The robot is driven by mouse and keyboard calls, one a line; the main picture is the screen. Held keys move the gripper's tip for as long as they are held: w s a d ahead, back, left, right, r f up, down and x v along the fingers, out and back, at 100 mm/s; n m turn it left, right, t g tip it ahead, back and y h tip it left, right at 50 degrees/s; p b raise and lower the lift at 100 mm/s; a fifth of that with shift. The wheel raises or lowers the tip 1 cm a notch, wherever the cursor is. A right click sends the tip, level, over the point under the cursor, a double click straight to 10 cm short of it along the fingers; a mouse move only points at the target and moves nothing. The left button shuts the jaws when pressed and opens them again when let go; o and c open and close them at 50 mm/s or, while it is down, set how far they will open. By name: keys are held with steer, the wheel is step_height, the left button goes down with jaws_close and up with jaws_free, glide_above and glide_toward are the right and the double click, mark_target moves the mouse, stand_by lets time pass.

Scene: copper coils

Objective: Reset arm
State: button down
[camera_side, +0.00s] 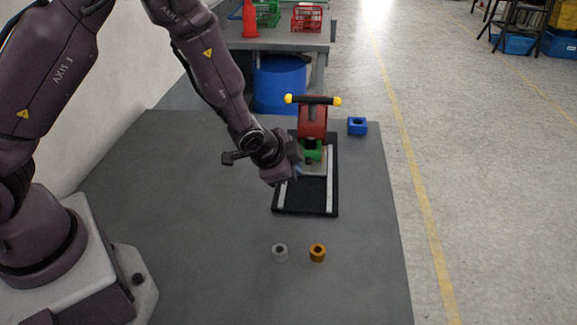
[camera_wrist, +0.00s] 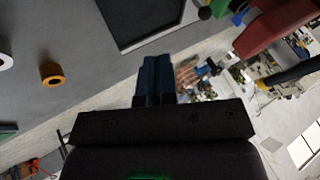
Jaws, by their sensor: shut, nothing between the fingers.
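My gripper (camera_side: 297,170) is raised above the grey table, in front of the left side of the red and green press. In the wrist view its two blue fingers (camera_wrist: 156,80) are together with nothing between them. A copper-orange coil (camera_side: 317,253) stands on the table near the front. It also shows at the left of the wrist view (camera_wrist: 52,75). A pale grey ring (camera_side: 280,252) stands just left of it and is partly cut off in the wrist view (camera_wrist: 5,60).
The press (camera_side: 313,122) with a black and yellow handle stands on a black framed base (camera_side: 333,190). A blue block (camera_side: 357,126) with a hole sits right of it. A blue barrel (camera_side: 279,84) stands behind.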

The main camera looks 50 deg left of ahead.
steer(key=s+r+n+g, duration=0.2)
steer(key=s+n+g, duration=0.15)
steer(key=s, duration=0.35)
steer(key=s+a+r+n+t, duration=0.1)
steer(key=s+r+n, duration=0.1)
steer(key=s+r, duration=0.6)
steer(key=s+a+r+n, duration=0.1)
steer(key=s+r+n, duration=0.1)
steer(key=s+r, duration=0.7)
step_height(320, 180, up, 7)
steer(key=shift+s+a+f+t+h, duration=0.15)
steer(key=shift+a+t+h, duration=0.1)
steer(key=shift+t+h, duration=0.15)
